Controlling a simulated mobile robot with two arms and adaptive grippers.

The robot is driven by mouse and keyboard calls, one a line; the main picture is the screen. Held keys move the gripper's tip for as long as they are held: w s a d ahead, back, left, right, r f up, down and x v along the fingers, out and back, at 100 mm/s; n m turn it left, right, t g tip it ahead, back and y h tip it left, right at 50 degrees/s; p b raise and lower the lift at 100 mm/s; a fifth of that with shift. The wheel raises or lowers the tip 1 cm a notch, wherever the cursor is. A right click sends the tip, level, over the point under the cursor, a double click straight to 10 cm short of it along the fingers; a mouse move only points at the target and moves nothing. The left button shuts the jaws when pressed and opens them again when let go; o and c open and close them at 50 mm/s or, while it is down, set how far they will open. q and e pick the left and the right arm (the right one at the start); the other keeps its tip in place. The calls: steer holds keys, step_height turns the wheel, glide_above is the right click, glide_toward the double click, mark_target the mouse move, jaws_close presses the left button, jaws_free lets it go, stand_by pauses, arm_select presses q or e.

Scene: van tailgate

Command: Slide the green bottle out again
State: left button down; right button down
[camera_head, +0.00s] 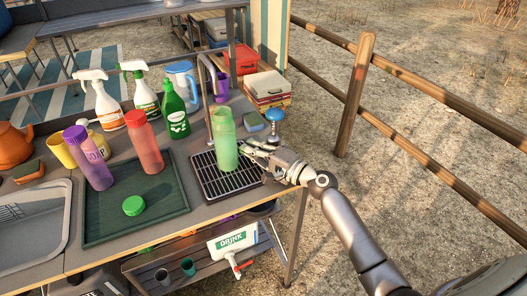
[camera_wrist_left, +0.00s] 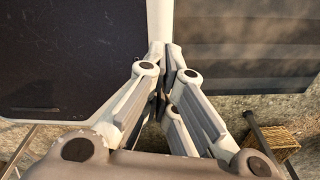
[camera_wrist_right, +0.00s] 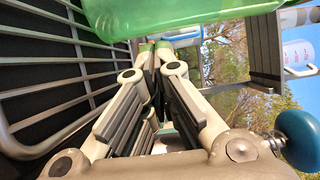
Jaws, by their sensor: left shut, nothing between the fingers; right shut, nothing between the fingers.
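A translucent green bottle (camera_head: 224,140) stands upright, without a cap, on a black drip grate (camera_head: 205,178) near the grey tap. My right gripper (camera_head: 250,150) is shut and empty, low beside the bottle on its right. In the right wrist view the green bottle (camera_wrist_right: 165,15) lies just beyond the shut fingertips (camera_wrist_right: 155,50); I cannot tell whether they touch it. A green cap (camera_head: 133,205) lies on the dark mat. My left gripper (camera_wrist_left: 165,65) shows only in its own wrist view, shut and empty, beside a dark panel.
The tap (camera_head: 207,75) rises behind and left of the bottle. A red bottle (camera_head: 145,145), a purple bottle (camera_head: 90,160) and a green soap bottle (camera_head: 175,112) stand to the left. A blue-topped knob (camera_head: 274,118) and sponge (camera_head: 251,120) are behind my right gripper. The mat's front is mostly clear.

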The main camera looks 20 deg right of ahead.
mark_target(221, 161)
steer(key=shift+w+a, duration=0.35)
steer(key=shift+w, duration=0.25)
steer(key=shift+w+a, duration=0.25)
steer(key=shift+w, duration=0.2)
arm_select(q)
steer(key=shift+w+a+r, duration=0.15)
steer(key=shift+w, duration=0.45)
steer(key=shift+w+a+r, duration=0.1)
steer(key=shift+w, duration=0.45)
